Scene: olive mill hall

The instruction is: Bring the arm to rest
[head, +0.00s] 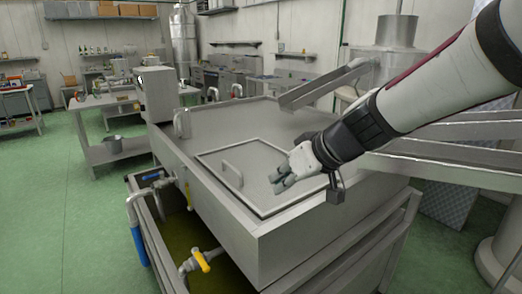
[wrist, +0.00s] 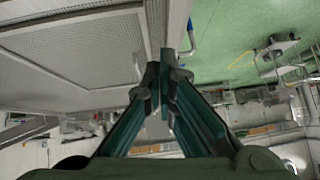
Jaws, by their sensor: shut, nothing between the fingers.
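My gripper (head: 281,180) is at the end of my white arm, which reaches in from the upper right in the head view. The exact height of the gripper above the tank top cannot be told.
The steel tank (head: 310,225) fills the middle, with yellow-handled valves (head: 201,260) on its near left side. A sloping metal chute (head: 325,85) stands behind the gripper. Open green floor (head: 60,210) lies to the left, with a workbench (head: 115,150) beyond the tank.

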